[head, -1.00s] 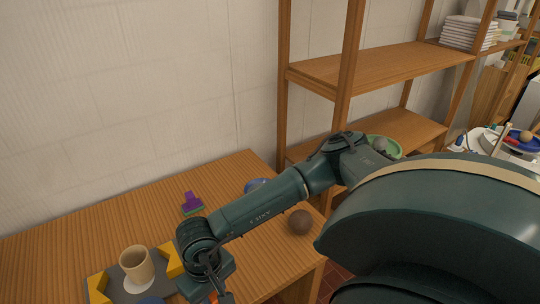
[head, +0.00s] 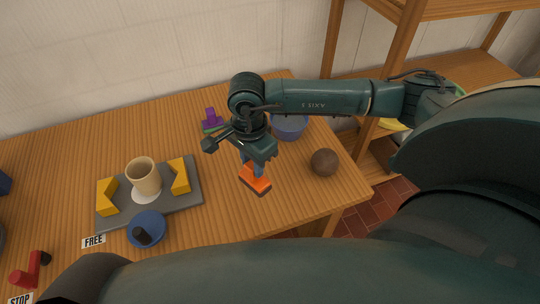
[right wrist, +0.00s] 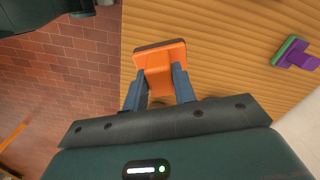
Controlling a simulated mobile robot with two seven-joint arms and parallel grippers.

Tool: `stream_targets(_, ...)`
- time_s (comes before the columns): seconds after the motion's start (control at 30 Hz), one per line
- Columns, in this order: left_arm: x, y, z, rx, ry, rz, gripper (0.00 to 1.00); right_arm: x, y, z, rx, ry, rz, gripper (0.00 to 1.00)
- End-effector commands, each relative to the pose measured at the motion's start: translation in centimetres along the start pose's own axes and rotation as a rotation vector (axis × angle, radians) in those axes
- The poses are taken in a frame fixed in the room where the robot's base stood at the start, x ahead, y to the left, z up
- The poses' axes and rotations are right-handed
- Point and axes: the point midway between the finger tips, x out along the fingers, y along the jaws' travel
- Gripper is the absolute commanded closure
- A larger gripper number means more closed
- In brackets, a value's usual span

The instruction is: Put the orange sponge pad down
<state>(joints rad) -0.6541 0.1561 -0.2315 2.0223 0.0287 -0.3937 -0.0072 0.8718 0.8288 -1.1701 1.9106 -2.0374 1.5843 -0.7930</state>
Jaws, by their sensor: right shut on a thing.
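The orange sponge pad (head: 257,183) has a dark underside and an orange grip on top. My right gripper (head: 252,168) is shut on that grip, over the wooden table between the grey tray and the brown ball. In the right wrist view the pad (right wrist: 160,52) sits between the two fingers (right wrist: 158,82), near the table's edge with the brick floor. I cannot tell whether its underside touches the table. My left gripper is not in view.
A grey tray (head: 170,207) holds yellow blocks and a tan cup (head: 144,176). A blue bowl (head: 147,229), a purple-and-green pad (head: 211,119), a blue-grey bowl (head: 290,126) and a brown ball (head: 324,162) stand around. Bare table (head: 285,205) lies right of the orange pad.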

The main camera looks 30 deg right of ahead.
Motion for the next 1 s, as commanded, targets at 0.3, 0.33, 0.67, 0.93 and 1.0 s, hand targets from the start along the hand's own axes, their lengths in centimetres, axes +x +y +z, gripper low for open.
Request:
stream_targets(0.3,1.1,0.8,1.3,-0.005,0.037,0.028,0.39,-0.1,-1.6,-2.9,1.009,-0.011,-0.002,1.0)
stream_targets(0.33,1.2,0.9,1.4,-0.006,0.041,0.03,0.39,-0.1,-1.6,-3.2,1.103,-0.012,-0.002,1.0)
stream_targets(0.67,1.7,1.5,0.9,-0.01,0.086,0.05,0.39,-0.7,-1.6,-6.1,1.874,-0.018,-0.011,1.0)
stream_targets(0.93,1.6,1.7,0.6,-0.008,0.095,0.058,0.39,1.6,-1.4,-6.6,2.018,-0.014,-0.01,1.0)
stream_targets(1.0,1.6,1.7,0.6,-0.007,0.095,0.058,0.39,2.9,-1.4,-6.6,2.019,-0.015,-0.009,1.0)
